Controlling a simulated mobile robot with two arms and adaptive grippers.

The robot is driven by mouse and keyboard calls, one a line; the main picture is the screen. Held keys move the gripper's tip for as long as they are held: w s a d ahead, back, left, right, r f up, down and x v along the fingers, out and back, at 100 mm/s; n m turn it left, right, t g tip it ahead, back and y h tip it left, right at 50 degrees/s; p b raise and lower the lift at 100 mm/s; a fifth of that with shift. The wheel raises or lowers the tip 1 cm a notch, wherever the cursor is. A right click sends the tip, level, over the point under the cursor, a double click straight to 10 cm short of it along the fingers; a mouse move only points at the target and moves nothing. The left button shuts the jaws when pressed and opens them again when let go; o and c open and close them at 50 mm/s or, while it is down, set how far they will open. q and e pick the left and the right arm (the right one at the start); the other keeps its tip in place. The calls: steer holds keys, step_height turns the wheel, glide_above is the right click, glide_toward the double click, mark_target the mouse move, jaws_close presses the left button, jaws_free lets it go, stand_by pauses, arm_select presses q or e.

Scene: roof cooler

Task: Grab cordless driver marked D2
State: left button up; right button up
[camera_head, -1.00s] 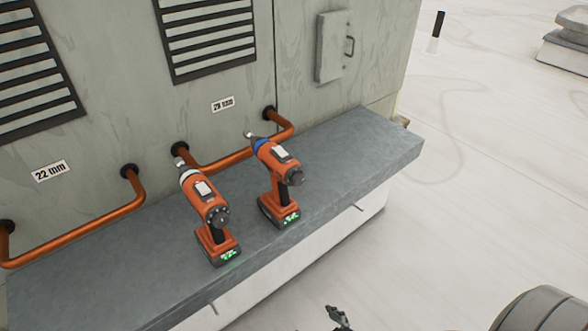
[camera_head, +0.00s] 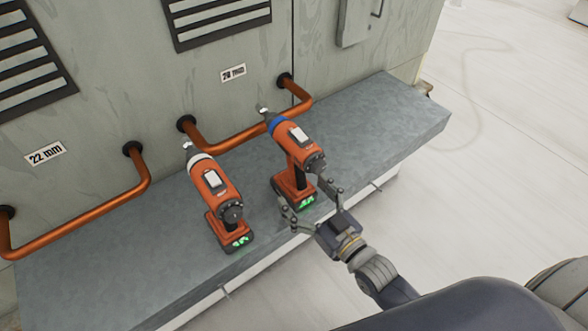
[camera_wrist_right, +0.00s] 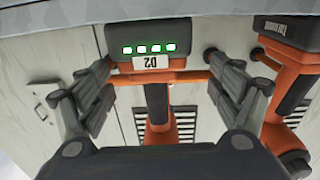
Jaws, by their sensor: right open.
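The driver with the blue collar (camera_head: 298,146) stands upright on the grey ledge, on the right of the pair. In the right wrist view, which looks upside down, its battery base carries a plate reading D2 (camera_wrist_right: 152,62) and several lit green bars. My right gripper (camera_head: 307,194) is open at the front of this driver. Its fingers spread to either side of the battery base, with no grip visible. The driver with the white collar (camera_head: 213,192) stands to the left; its mark cannot be read. My left gripper is not in view.
The grey ledge (camera_head: 385,125) runs along the cooler wall (camera_head: 105,95), with free room right of the drivers. Copper pipes (camera_head: 228,143) bend out of the wall close behind the drivers. Labels read 22 mm (camera_head: 46,153) and apparently 28 mm (camera_head: 233,73).

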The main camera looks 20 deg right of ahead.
mark_target(286, 171)
steer(key=shift+w+a+r+p, duration=0.1)
steer(key=shift+w+p, duration=0.2)
steer(key=shift+w, duration=0.35)
steer(key=p+x, duration=0.1)
steer(key=x, duration=0.2)
steer(key=shift+w, duration=0.2)
steer(key=shift+w+f, duration=0.25)
steer(key=shift+w, duration=0.2)
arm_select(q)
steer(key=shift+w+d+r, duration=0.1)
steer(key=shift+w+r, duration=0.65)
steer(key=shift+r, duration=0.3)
arm_select(e)
steer(key=shift+s, duration=0.1)
steer(key=c, duration=0.4)
jaws_close()
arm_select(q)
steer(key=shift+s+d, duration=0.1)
arm_select(e)
steer(key=shift+r, duration=0.3)
